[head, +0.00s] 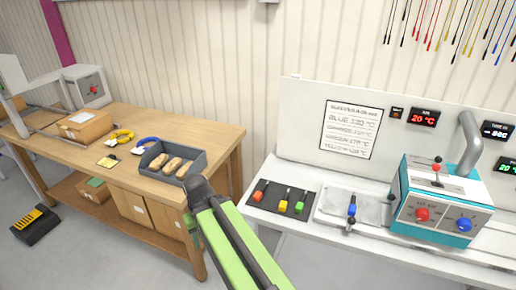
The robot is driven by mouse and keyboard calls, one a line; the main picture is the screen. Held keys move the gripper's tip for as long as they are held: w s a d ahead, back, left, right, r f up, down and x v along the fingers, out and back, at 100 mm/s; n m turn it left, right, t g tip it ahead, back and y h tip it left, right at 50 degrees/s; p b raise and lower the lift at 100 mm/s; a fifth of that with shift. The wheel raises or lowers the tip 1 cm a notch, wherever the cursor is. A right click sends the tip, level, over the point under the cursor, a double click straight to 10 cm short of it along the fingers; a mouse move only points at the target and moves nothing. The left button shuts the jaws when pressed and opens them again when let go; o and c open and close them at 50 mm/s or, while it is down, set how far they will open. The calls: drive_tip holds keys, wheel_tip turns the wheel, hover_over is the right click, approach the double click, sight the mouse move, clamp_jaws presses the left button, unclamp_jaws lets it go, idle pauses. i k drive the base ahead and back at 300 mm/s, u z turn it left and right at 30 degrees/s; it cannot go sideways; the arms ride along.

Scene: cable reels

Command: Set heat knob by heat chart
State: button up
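The heat chart (351,129) hangs on the white back panel. It lists colours with °C values; the blue line seems to read 120 °C, and the other lines are too small to read surely. A teal and white machine (441,205) stands on the right bench. Its front has a red knob (422,214) and a blue knob (464,224); which one is the heat knob I cannot read. A red display (424,118) above it shows about 20 °C. My gripper (193,207) is at the wooden table's front right corner, well left of the machine. Its fingers are not clear.
A dark mat (282,210) carries red, yellow and green pieces. A blue piece (351,209) sits in a clear fixture beside the machine. A grey tray (192,166) with several tan items stands on the wooden table (222,147). A gap separates table and bench.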

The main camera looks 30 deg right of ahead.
sight(422, 214)
drive_tip(key=u, duration=1.15)
drive_tip(key=k, duration=0.1)
drive_tip(key=z, duration=3.65)
